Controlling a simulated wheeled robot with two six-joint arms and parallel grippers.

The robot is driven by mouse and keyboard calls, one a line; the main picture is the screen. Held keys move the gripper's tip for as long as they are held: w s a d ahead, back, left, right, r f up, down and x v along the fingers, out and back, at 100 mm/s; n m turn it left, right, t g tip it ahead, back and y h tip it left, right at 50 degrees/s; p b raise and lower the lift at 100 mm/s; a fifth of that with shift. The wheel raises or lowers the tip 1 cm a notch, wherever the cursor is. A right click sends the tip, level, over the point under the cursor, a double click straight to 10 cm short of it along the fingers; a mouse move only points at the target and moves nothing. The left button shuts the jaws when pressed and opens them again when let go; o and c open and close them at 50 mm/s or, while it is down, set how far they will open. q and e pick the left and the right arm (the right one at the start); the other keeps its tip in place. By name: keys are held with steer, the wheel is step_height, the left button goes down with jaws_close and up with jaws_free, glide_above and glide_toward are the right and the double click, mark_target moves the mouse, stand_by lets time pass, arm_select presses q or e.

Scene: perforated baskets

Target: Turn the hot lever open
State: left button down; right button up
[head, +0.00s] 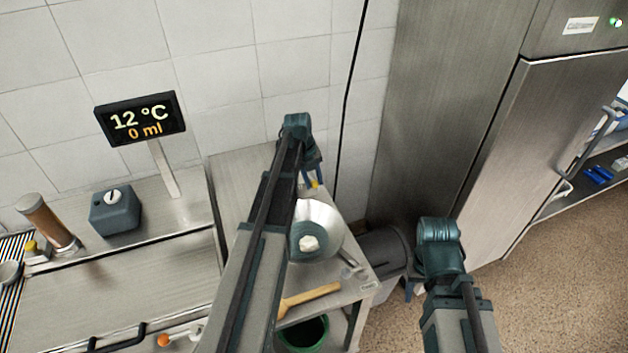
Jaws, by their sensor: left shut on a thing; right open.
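An orange-knobbed lever (163,340) shows at the bottom edge of the head view, partly cut off; I cannot tell whether it is the hot lever or how it is set. A black display (140,118) reads 12 °C and 0 ml.
The side table (237,178) also bears a wooden tool (312,298); a green bin (303,335) stands below. A grey box (115,212) and a wooden-handled tool (45,220) stand on the left counter. A steel cabinet (440,110) stands at right, with open floor before it.

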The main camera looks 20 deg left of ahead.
stand_by(0.4)
arm_select(q)
steer(key=c, duration=0.5)
jaws_free()
steer(key=shift+c, duration=0.2)
